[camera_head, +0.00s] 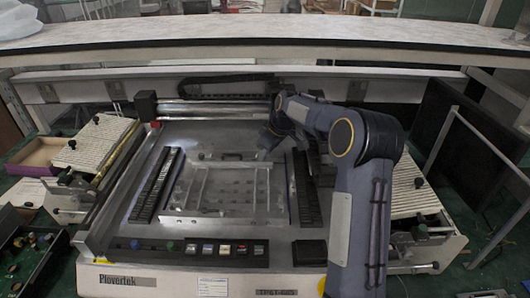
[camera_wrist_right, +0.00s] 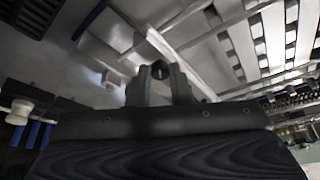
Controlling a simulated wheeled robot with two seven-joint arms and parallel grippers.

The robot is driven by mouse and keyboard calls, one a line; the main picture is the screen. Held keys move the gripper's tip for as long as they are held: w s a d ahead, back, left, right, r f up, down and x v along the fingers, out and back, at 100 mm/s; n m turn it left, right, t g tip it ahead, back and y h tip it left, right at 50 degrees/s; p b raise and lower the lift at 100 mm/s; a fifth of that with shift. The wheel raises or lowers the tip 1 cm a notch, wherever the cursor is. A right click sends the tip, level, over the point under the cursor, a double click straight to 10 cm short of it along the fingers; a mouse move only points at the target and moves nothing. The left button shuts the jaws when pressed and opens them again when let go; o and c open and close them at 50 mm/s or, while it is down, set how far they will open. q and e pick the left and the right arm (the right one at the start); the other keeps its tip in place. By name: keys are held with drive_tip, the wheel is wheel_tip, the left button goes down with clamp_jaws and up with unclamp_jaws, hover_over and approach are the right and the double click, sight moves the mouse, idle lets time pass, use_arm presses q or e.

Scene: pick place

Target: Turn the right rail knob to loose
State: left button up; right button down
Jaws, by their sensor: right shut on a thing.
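My right arm reaches over the grey machine (camera_head: 180,285) from the lower right and bends down toward its bed. My right gripper (camera_head: 266,148) is near the upper end of the right rail, seen small and partly covered by my arm. In the right wrist view my gripper (camera_wrist_right: 160,78) is shut on a small dark round knob (camera_wrist_right: 160,67), which shows between the fingertips. The knob cannot be made out in the head view, and its turn angle cannot be told. My left gripper is not in view.
A clear frame (camera_head: 215,218) lies on the bed between dark slotted strips (camera_head: 157,185). Buttons (camera_head: 225,249) line the front panel. Ribbed side trays (camera_head: 100,142) stand left and right. A long shelf (camera_head: 240,38) crosses behind. A metal frame (camera_head: 480,145) stands at the right.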

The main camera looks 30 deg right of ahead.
drive_tip(key=n, duration=0.1)
drive_tip(key=n+p, duration=0.1)
drive_tip(key=n+y, duration=0.1)
drive_tip(key=shift+w+d+r+n+g, duration=0.1)
drive_tip(key=shift+d+n+g, duration=0.2)
drive_tip(key=shift+g, duration=0.1)
drive_tip(key=shift+w+n+g+y+p, duration=0.15)
drive_tip(key=shift+n+g+y+p, duration=0.3)
drive_tip(key=shift+n+p, duration=0.8)
drive_tip(key=shift+n, duration=0.35)
drive_tip(key=c, duration=1.3)
unclamp_jaws()
drive_tip(key=shift+b+v, duration=0.55)
drive_tip(key=shift+v, duration=3.25)
